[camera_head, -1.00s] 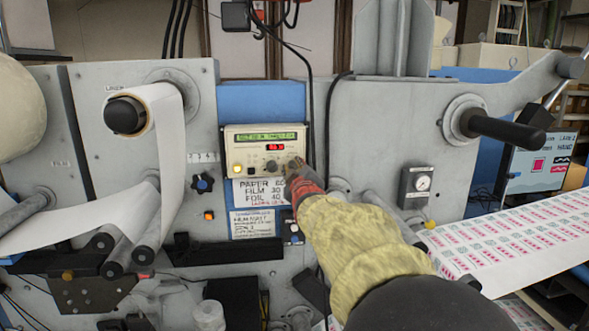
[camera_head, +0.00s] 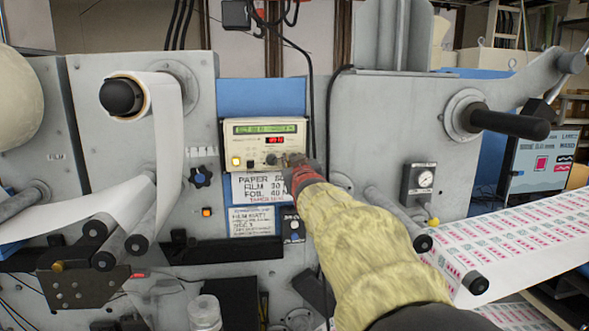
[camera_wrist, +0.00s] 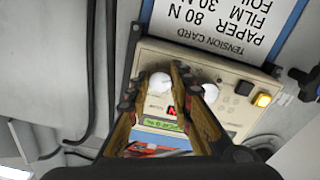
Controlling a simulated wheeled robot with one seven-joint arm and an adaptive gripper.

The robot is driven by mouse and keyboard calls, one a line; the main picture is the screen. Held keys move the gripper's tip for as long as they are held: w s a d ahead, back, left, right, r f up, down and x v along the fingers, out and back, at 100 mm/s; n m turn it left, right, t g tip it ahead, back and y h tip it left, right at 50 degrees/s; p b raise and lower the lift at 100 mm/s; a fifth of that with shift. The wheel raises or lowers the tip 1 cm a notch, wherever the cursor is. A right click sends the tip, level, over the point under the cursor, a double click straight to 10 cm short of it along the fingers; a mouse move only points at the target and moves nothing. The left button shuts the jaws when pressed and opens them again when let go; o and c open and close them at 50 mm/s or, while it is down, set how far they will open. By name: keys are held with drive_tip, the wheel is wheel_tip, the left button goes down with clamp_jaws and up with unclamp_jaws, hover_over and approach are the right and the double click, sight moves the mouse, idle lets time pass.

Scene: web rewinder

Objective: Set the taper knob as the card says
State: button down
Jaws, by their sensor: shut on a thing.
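The cream controller box (camera_head: 238,148) has a green text display (camera_head: 265,128), a small red readout (camera_head: 276,140) and two knobs. The left knob (camera_head: 271,159) is bare in the head view. My gripper (camera_head: 296,160) is at the right-hand knob, which it hides there. The wrist view is upside down. In it, my gripper (camera_wrist: 155,88) is shut on the right-hand pale knob (camera_wrist: 160,81); the other knob (camera_wrist: 207,92) is beside one finger. The tension card (camera_head: 258,187) reads paper 80 N, film 30 N; a smaller card (camera_head: 252,222) hangs below. Knob labels and pointers are unreadable.
A lit yellow button (camera_head: 236,161) is on the box's left side. A black cable hangs right of the box. A roller shaft (camera_head: 505,124) juts out at right.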

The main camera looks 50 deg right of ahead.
drive_tip(key=m, duration=0.5)
drive_tip(key=shift+f+m, duration=0.1)
drive_tip(key=shift+m, duration=0.2)
idle(0.4)
drive_tip(key=c, duration=1.6)
unclamp_jaws()
drive_tip(key=v, duration=1.2)
drive_tip(key=shift+w+a, duration=0.1)
